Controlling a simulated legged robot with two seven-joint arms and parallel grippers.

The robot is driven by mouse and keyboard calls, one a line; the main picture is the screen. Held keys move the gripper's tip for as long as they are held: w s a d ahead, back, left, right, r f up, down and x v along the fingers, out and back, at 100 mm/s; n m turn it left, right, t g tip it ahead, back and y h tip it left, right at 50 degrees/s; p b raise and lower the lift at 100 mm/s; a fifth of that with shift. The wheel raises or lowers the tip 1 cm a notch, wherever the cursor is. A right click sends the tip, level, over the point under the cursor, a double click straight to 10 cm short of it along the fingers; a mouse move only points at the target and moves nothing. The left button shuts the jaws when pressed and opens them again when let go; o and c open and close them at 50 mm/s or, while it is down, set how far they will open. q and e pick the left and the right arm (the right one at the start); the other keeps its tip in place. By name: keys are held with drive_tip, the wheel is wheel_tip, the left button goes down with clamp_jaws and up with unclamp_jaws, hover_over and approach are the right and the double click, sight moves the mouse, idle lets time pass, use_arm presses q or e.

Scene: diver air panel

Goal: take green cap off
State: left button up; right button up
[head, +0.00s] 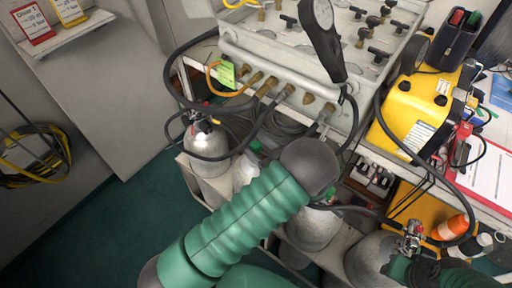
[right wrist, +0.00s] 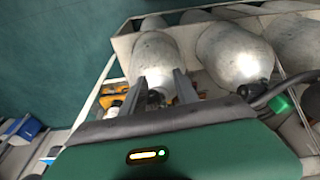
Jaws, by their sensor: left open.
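A green cap (head: 328,195) shows just below the dark rounded end of my left arm, above a grey cylinder (head: 312,230). A green cap also shows in the right wrist view (right wrist: 280,103), beside a black hose. My left gripper (head: 314,166) is at that arm end, close to the cap; its fingers are hidden, so contact cannot be told. Another green cap (head: 255,147) is on a cylinder farther left. My right gripper (right wrist: 160,80) has its two fingers apart, with a black knob (right wrist: 153,97) between them; I cannot tell if they touch it.
The grey air panel (head: 290,62) with valves and hoses stands behind the cylinders. A silver cylinder (head: 200,150) stands at the left of the rack. A yellow case (head: 410,110) and a clipboard (head: 490,165) are at the right. Green floor (head: 110,215) is free at the left.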

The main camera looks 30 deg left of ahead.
use_arm(q)
drive_tip(key=shift+d+r, duration=0.1)
drive_tip(key=shift+c, duration=0.9)
clamp_jaws()
drive_tip(key=shift+r, duration=0.1)
